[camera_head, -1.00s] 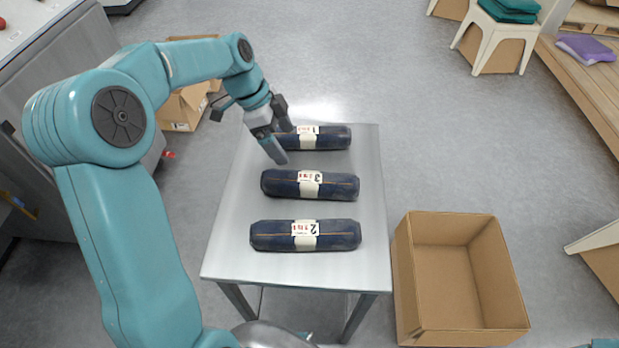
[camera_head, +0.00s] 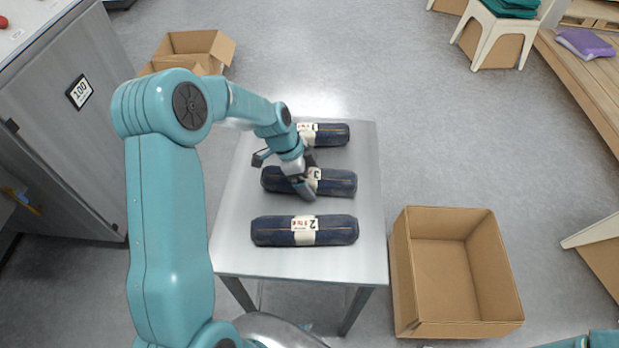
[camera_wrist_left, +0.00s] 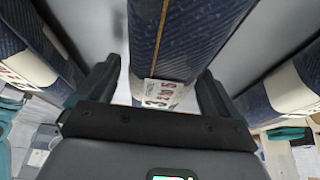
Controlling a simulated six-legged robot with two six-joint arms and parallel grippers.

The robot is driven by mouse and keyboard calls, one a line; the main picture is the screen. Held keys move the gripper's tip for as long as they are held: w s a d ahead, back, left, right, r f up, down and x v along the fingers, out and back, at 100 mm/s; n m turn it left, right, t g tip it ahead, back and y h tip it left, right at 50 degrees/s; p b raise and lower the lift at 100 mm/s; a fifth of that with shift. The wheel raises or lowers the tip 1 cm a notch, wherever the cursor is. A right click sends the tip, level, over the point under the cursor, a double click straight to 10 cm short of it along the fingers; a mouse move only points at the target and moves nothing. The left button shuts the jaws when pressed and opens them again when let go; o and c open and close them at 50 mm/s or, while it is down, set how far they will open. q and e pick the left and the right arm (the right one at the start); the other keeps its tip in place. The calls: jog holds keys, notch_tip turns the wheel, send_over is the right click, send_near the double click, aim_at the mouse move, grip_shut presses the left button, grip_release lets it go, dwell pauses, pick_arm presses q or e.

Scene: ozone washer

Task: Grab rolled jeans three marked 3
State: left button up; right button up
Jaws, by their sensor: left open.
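Rolled jeans three (camera_head: 338,183) is a dark blue roll with a white band marked 3, the middle one of three rolls on the metal table (camera_head: 228,230). My left gripper (camera_head: 307,178) is over the middle of this roll and partly covers its band. In the left wrist view the roll (camera_wrist_left: 180,35) lies between the two open fingers, one on each side, with its 3 label facing the camera. I cannot tell whether the fingers touch it. My right gripper is not in view.
Rolled jeans one (camera_head: 333,134) lies behind and rolled jeans two (camera_head: 275,232) in front, both close to the middle roll. An open, empty cardboard box (camera_head: 445,270) stands on the floor right of the table. A grey cabinet (camera_head: 70,130) is at left.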

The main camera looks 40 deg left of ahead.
pick_arm(q)
jog(key=shift+s, duration=0.1)
jog(key=shift+f, duration=0.1)
jog(key=c, duration=1.3)
